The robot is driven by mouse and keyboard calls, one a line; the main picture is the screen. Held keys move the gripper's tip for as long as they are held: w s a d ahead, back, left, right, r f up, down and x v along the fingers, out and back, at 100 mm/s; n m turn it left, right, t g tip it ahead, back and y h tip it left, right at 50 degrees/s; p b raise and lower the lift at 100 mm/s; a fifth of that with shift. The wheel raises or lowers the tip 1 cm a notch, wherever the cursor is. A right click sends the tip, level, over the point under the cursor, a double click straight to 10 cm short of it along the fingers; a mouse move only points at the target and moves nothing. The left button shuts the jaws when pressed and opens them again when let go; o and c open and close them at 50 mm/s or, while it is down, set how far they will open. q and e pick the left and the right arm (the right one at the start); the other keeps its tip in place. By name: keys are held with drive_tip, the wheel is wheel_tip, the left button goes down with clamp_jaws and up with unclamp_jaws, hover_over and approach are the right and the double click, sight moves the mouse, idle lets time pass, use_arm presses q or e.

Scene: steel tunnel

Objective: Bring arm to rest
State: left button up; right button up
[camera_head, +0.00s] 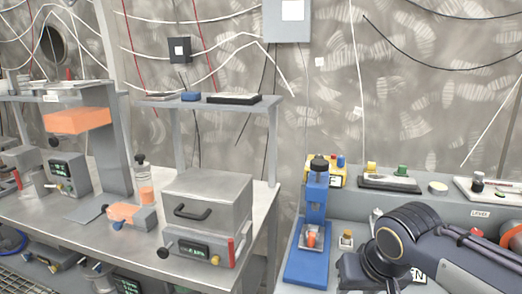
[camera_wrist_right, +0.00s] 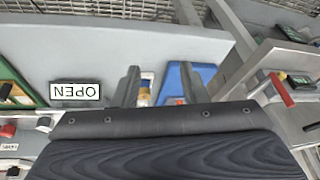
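My right arm (camera_head: 450,255) comes in from the right in the head view, over the grey bench. Its dark round joint stands in front of the bench, and the fingertips cannot be made out there. In the right wrist view my right gripper (camera_wrist_right: 160,88) shows two grey fingers standing well apart, with nothing held between them. My left gripper is not in view.
A blue stand (camera_head: 316,205) with an orange piece is left of my right arm. A steel box with a handle (camera_head: 207,200) stands on the left table. A shelf (camera_head: 215,101) is behind it.

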drive_tip(key=s+d+f+m+t+y, duration=0.15)
drive_tip(key=s+f, duration=0.25)
drive_tip(key=s, duration=0.5)
drive_tip(key=s+d+f+y, duration=0.1)
drive_tip(key=s+f+y, duration=0.1)
drive_tip(key=s+f, duration=0.45)
wheel_tip(320, 180, up, 17)
drive_tip(key=s+p, duration=0.1)
drive_tip(key=p, duration=1.4)
drive_tip(key=shift+s, duration=0.15)
drive_tip(key=shift+h, duration=0.25)
